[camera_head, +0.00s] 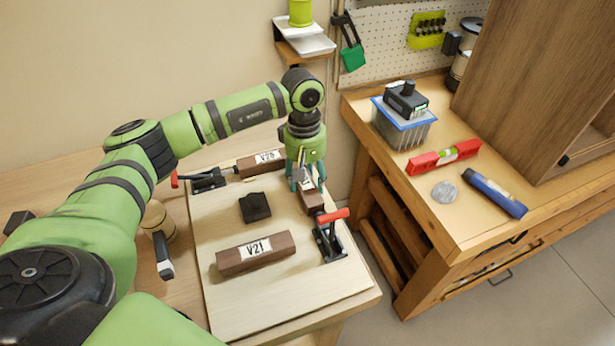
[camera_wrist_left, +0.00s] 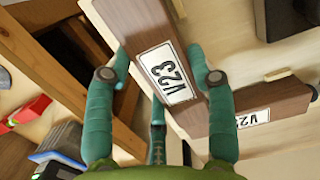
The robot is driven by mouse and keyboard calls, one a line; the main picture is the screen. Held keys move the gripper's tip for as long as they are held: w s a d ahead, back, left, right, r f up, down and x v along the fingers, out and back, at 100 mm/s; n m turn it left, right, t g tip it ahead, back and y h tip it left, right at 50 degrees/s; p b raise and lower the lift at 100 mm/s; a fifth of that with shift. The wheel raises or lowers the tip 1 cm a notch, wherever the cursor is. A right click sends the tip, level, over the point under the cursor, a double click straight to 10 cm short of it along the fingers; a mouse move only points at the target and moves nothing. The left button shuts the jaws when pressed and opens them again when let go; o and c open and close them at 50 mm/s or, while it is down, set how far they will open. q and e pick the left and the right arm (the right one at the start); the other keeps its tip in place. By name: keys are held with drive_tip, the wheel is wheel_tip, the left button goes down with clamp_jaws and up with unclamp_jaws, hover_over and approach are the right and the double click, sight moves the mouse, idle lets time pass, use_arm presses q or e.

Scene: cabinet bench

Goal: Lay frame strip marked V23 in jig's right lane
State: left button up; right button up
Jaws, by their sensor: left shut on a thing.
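My left gripper (camera_head: 304,178) is shut on the brown wooden strip marked V23 (camera_head: 311,196) at the right side of the jig board (camera_head: 240,297). In the left wrist view the strip's V23 label (camera_wrist_left: 167,72) faces the camera between the two teal fingers. The strip runs lengthwise toward the front right clamp (camera_head: 328,240), which has a red handle. Its far end is hidden by the gripper, and I cannot tell whether it touches the board. Strip V20 (camera_head: 262,162) lies along the back and strip V21 (camera_head: 255,254) along the front. My right gripper is not in view.
A black block (camera_head: 255,207) sits mid-board. Another red-handled clamp (camera_head: 207,180) stands at the back left. A mallet (camera_head: 160,230) is left of the board.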

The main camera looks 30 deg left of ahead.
use_arm(q)
drive_tip(key=shift+s+f, duration=0.15)
drive_tip(key=shift+f, duration=0.15)
drive_tip(key=o, duration=1.3)
drive_tip(key=shift+o, duration=1)
drive_tip(key=shift+r, duration=0.1)
drive_tip(key=shift+r, duration=0.1)
drive_tip(key=shift+w+a+r+p, duration=0.15)
drive_tip(key=shift+r+p, duration=0.3)
drive_tip(key=shift+r, duration=0.7)
drive_tip(key=shift+w+a+r+p, duration=0.1)
drive_tip(key=shift+r+p, duration=0.3)
drive_tip(key=shift+r, duration=0.75)
drive_tip(key=shift+w+a+r+p, duration=0.15)
drive_tip(key=shift+r+p, duration=0.3)
drive_tip(key=shift+r, duration=0.7)
